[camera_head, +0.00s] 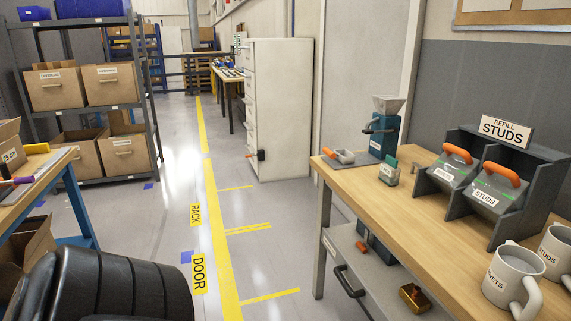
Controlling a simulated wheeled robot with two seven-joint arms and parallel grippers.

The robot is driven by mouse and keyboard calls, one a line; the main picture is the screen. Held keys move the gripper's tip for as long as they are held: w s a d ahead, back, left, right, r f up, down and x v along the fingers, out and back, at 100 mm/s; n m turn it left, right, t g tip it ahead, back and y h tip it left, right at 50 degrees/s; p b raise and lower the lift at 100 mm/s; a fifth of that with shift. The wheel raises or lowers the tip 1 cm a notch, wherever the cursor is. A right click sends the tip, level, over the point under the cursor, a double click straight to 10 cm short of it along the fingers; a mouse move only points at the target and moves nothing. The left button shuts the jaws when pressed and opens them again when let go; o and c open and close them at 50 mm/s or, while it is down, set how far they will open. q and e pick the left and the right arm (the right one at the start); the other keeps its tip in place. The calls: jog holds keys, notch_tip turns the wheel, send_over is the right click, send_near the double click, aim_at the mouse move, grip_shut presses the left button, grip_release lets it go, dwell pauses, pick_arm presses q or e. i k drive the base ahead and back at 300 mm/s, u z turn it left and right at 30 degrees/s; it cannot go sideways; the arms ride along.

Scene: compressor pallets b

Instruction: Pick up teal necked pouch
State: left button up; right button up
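A small teal item (390,170) with a white label stands on the wooden workbench (425,212) at right, near its left end. It looks like the teal necked pouch, but it is too small to make out its neck clearly. It stands in front of a blue machine with a grey hopper (384,128), and it is apart from any gripper.
Grey holders with orange-handled STUDS boxes (484,195) and labelled mugs (514,275) stand right on the bench. A white cabinet (280,110) stands behind. The yellow-lined aisle (225,225) is clear.

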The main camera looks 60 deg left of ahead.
aim_at(390, 173)
jog(key=u, duration=2.55)
jog(key=i, duration=2.75)
jog(key=z, duration=1.7)
